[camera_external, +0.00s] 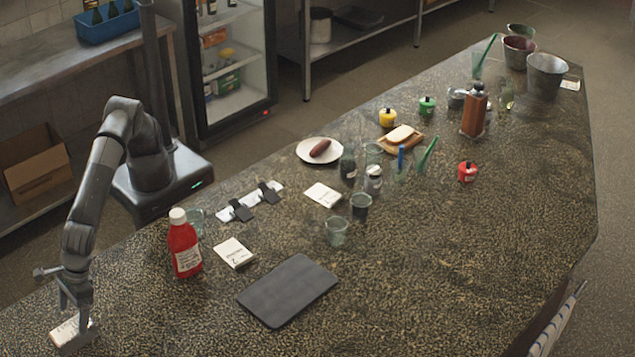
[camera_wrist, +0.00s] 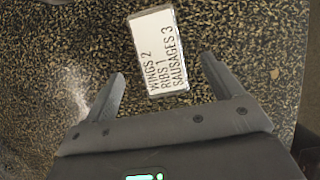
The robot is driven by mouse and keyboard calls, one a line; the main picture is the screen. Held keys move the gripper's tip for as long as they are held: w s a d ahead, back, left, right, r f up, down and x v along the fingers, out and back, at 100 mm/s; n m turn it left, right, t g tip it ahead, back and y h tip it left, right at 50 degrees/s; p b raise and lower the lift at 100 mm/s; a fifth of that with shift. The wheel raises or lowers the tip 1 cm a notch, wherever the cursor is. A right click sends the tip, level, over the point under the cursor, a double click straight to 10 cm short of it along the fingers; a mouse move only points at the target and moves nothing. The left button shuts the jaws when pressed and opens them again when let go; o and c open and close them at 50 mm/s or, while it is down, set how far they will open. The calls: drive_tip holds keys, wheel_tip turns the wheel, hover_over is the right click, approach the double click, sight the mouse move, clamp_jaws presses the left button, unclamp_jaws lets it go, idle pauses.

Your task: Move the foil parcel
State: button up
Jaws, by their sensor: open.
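A small block with a white top printed "WINGS 2, RIBS 1, SAUSAGES 3" (camera_wrist: 156,50) lies on the speckled counter and looks like the foil parcel. Its side edge is greyish; I cannot tell from its surface that it is foil. In the external view the block (camera_external: 72,338) lies at the near left end of the counter. My gripper (camera_external: 74,302) is right above it, pointing down. In the wrist view my gripper (camera_wrist: 163,66) is open. The block's near part shows between the spread fingers, with gaps on both sides; its far end extends beyond the fingertips.
A red bottle (camera_external: 184,245) stands right of my arm. A white card (camera_external: 233,252) and a dark slab (camera_external: 288,290) lie farther right. The right front counter is clear.

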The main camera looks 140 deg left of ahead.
sight(73, 327)
drive_tip(key=x, duration=0.6)
drive_tip(key=shift+d+f, duration=0.1)
drive_tip(key=shift+f, duration=0.05)
drive_tip(key=shift+c, duration=0.5)
drive_tip(key=c, duration=1.2)
